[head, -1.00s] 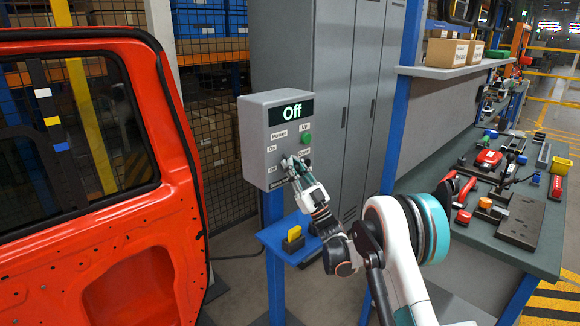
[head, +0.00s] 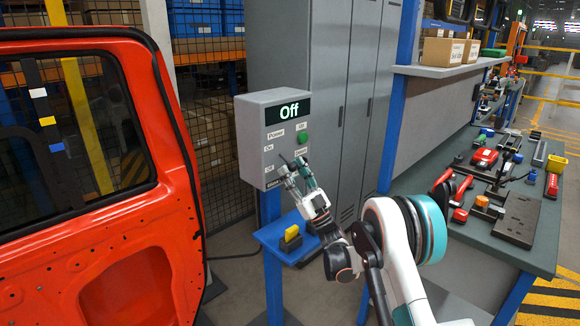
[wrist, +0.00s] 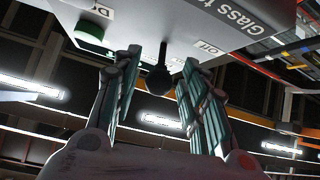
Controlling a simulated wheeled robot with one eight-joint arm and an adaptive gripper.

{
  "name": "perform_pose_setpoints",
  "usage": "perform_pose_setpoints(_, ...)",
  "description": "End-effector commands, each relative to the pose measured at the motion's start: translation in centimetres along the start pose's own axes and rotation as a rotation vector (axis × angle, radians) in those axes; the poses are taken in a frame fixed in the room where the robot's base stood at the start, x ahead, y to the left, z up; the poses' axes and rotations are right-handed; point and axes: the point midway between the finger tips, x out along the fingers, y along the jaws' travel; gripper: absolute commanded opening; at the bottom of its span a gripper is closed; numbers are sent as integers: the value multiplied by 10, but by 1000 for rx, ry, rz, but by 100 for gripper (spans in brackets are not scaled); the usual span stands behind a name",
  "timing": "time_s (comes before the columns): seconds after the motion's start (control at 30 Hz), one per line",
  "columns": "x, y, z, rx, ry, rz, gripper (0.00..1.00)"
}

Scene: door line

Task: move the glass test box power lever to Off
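The glass test box (head: 262,122) is a grey box on a blue post, and its display (head: 288,111) reads "Off". Its face carries Power, On, Off, Up and Down labels and a green button (head: 302,138). In the wrist view my gripper (wrist: 158,72) is open, with teal fingers apart. The lever's black round knob (wrist: 158,81) shows between the fingers, below an "Off" label (wrist: 208,48). I cannot tell whether a finger touches it.
A red vehicle door (head: 130,235) stands close on the left. A blue shelf (head: 282,238) with a yellow and black item is below the box. A workbench (head: 480,225) with tools is on the right. Grey cabinets (head: 330,90) stand behind.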

Motion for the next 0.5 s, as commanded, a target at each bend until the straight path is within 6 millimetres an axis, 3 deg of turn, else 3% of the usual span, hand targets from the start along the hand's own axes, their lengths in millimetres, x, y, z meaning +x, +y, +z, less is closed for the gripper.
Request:
perform_pose_setpoints(0.3, -65, 0, 1, -2, -1, 1, 40)
perform_pose_setpoints(0.5, -90, 0, 0, -1, 0, 0, 40)
